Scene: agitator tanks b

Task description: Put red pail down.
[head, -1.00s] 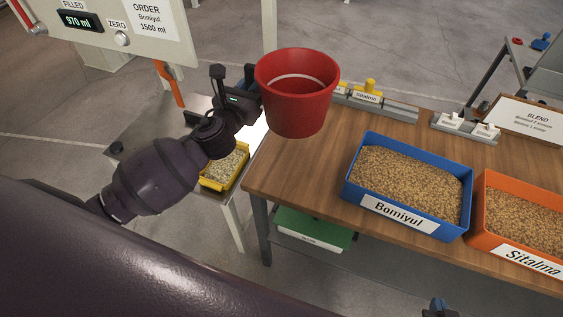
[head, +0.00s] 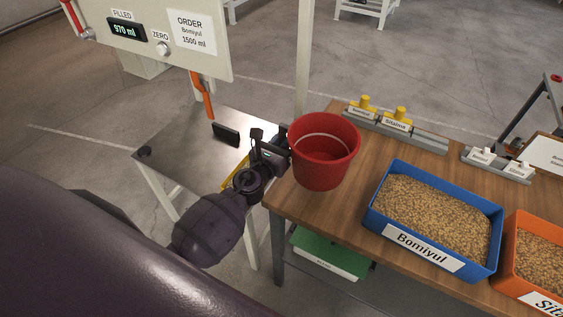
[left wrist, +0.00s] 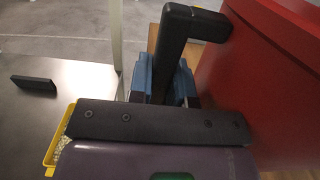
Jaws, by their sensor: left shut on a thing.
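The red pail (head: 322,160) is upright at the left end of the wooden table, at its near-left corner. My left gripper (head: 284,150) is shut on the pail's black handle (left wrist: 180,45), on the pail's left side. In the left wrist view the red pail wall (left wrist: 265,80) fills the right, and the blue finger pads sit around the handle. I cannot tell whether the pail's bottom touches the table. The inside of the pail looks empty, with a pale ring near the top. My right gripper is not in view.
A blue Bomiyul bin (head: 432,222) and an orange Sitalma bin (head: 535,260) of grain stand right of the pail. Racks with yellow-topped pieces (head: 395,125) stand behind. Left is a metal table (head: 190,150) under a panel reading 970 ml (head: 127,30).

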